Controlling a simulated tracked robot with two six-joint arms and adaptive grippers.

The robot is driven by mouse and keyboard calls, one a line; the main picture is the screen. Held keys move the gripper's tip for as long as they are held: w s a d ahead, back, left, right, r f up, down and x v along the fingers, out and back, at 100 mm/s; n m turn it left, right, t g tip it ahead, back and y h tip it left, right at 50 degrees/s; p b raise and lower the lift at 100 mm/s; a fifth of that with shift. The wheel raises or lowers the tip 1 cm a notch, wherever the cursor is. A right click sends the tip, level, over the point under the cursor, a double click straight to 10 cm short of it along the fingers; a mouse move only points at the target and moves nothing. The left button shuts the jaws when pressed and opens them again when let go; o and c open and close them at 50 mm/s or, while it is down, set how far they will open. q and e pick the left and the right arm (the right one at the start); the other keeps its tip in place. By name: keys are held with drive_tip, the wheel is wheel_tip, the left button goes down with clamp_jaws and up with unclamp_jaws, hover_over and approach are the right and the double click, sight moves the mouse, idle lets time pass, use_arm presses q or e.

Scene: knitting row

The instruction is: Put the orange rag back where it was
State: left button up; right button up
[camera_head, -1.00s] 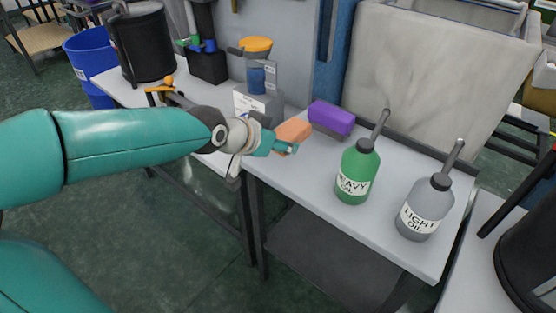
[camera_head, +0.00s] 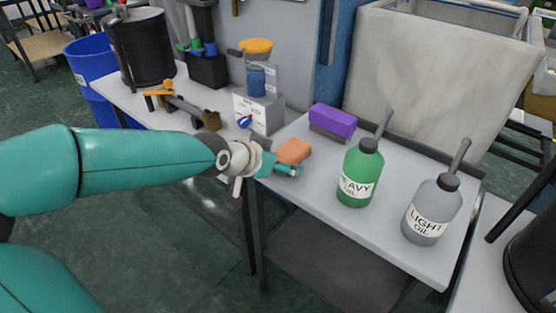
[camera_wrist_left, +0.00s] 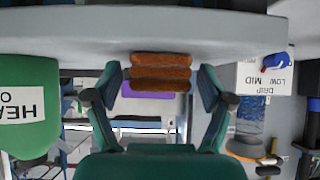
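The orange rag (camera_head: 293,151), a folded block, lies on the grey table near its left edge, left of and nearer than the purple block. My left gripper (camera_head: 284,170) is at the table's near left edge, beside the rag. In the left wrist view, which is upside down, the fingers of this gripper (camera_wrist_left: 161,88) stand wide apart. The rag (camera_wrist_left: 160,72) shows between their tips, against the table surface, with a gap on both sides. My right gripper is in neither view.
A purple block (camera_head: 333,121) sits behind the rag. The green heavy oil bottle (camera_head: 359,176) and grey light oil bottle (camera_head: 431,212) stand to the right. A white box with a blue knob (camera_head: 259,110) is behind at left. The table between rag and green bottle is clear.

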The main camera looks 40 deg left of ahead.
use_arm(q)
drive_tip(key=shift+r, duration=0.15)
drive_tip(key=p+v, duration=0.1)
drive_tip(key=v, duration=1.1)
idle(0.3)
